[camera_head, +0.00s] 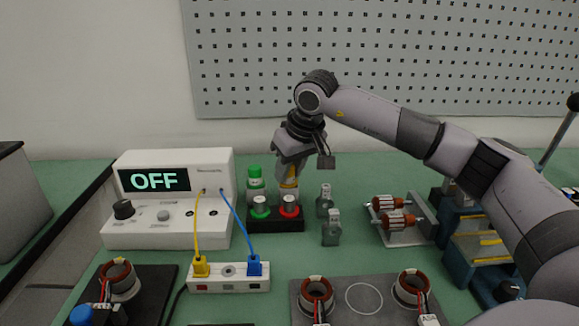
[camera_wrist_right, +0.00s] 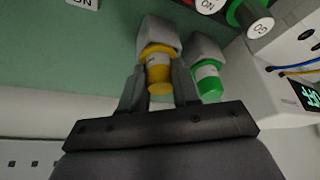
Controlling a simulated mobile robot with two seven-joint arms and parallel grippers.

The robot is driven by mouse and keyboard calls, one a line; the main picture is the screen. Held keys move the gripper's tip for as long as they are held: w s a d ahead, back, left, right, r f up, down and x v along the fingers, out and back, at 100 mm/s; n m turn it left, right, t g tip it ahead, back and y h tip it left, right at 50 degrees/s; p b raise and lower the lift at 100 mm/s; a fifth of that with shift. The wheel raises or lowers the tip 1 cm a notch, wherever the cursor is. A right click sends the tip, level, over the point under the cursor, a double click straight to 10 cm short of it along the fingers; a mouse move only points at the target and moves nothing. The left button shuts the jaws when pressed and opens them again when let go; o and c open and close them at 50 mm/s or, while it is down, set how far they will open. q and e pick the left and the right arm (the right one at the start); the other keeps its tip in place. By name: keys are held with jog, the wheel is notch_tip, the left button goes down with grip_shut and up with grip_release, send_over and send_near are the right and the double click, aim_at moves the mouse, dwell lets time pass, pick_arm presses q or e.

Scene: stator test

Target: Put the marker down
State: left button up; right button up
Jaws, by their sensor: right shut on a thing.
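The marker (camera_wrist_right: 158,75) is yellow with a pale label band. My right gripper (camera_wrist_right: 160,92) is shut on it in the wrist view, one finger on each side. A grey block (camera_wrist_right: 160,35) is at the marker's far end; I cannot tell whether the marker sits in it. In the head view the right gripper (camera_head: 290,163) points down behind the red and green buttons, with the yellow marker (camera_head: 290,173) between its fingers. A green marker-like item (camera_wrist_right: 208,82) stands beside it at another grey block (camera_wrist_right: 206,47). My left gripper is not in view.
A black button box (camera_head: 278,222) stands in front of the marker. Left of it is a white tester (camera_head: 170,235) reading OFF, with yellow and blue leads. Two small grey blocks (camera_head: 331,232) and a rotor stand (camera_head: 420,235) are to the right.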

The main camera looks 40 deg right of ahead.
jog(key=o, duration=1)
jog(key=shift+o, duration=0.2)
jog(key=shift+r, duration=0.3)
jog(key=p+v, duration=0.1)
jog(key=v, duration=1.1)
jog(key=shift+r+p, duration=0.2)
jog(key=shift+p, duration=0.15)
